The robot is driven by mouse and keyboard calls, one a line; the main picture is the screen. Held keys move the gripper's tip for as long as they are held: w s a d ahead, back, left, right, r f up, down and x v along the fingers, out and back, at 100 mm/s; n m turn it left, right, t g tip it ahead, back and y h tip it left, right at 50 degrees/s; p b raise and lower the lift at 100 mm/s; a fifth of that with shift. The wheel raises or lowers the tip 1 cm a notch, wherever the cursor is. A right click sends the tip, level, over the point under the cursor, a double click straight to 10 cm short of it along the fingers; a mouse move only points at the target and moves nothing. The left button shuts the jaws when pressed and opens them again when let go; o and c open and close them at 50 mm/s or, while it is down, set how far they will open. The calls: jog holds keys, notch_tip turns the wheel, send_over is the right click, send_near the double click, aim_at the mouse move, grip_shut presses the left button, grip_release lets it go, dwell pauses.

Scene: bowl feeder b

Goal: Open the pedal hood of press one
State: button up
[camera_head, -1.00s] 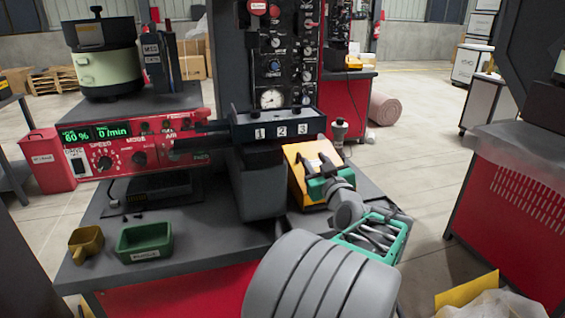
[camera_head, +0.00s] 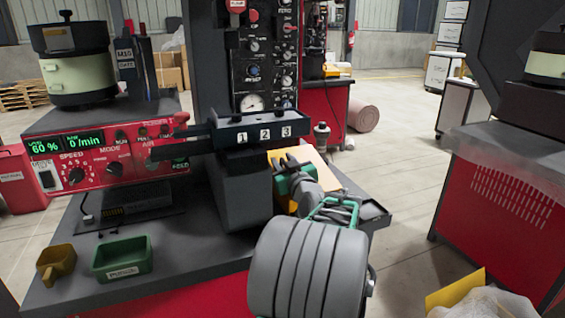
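The press (camera_head: 238,190) stands on the dark-topped bench, with a block marked 1, 2, 3 across it. A yellow-orange housing with a pale upper face (camera_head: 312,162) sits to its right; I take it for the pedal hood, but cannot be sure. My gripper (camera_head: 284,161) is at this housing, its dark fingers over the front left part. My green and grey wrist hides much of the housing. I cannot tell whether the fingers touch it, how far apart they are, or whether the hood is raised.
A red control box (camera_head: 110,158) and a bowl feeder (camera_head: 78,75) stand at left. A green bin (camera_head: 122,260) and a brown scoop (camera_head: 56,264) lie at the bench's front left. A red cabinet (camera_head: 500,215) stands right, across open floor.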

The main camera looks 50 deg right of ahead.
grip_shut()
jog(key=shift+s+d, duration=0.1)
dwell(1.2)
